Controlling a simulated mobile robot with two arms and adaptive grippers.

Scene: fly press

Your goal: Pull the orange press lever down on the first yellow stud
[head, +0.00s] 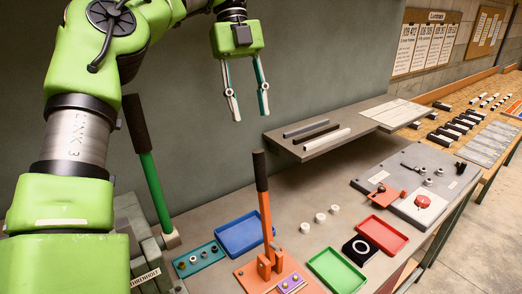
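The orange press lever (265,213) stands nearly upright on an orange base plate (250,276) at the bottom middle, with a black handle (260,170) on top. A small purple block with yellow studs (290,283) sits beside the lever's foot. My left gripper (249,112) hangs open and empty, above and slightly left of the black handle. Its two fingers point down and are apart. My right gripper does not show.
A green lever (155,190) stands left. A blue tray (240,235), green tray (336,271) and red tray (382,236) lie around the press. White cylinders (320,217) stand between trays. A grey shelf (330,139) juts out behind.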

